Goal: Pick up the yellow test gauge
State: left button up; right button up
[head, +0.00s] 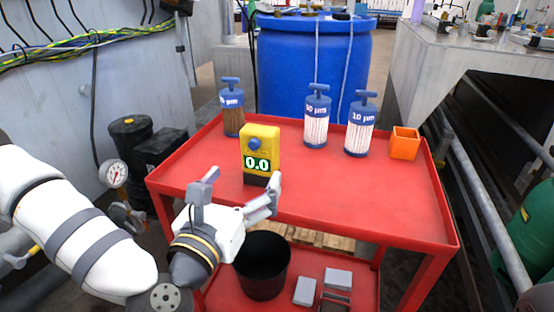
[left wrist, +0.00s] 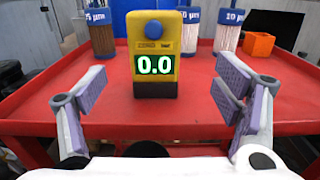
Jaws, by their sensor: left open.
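The yellow test gauge (head: 261,154) stands upright near the front left of the red cart's top (head: 330,195). It has a blue knob, a dark base and a display reading 0.0. In the left wrist view the gauge (left wrist: 153,58) is centred between the fingers and farther off. My left gripper (head: 234,192) is open and empty at the cart's front edge, just short of the gauge; its spread fingers also show in the left wrist view (left wrist: 152,108). My right gripper is not in view.
Blue-capped filter cylinders stand behind the gauge: a brown one (head: 232,112) and two white ones (head: 317,120) (head: 360,128). An orange open box (head: 404,143) is at the right. A black bucket (head: 262,270) sits on the lower shelf. The front right of the top is clear.

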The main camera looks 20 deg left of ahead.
aim_at(257, 156)
pick_arm(q)
jog(key=w, duration=1.1)
jog(key=shift+a+f+p, duration=0.2)
jog(key=shift+f+p, duration=0.1)
jog(key=c, duration=1.5)
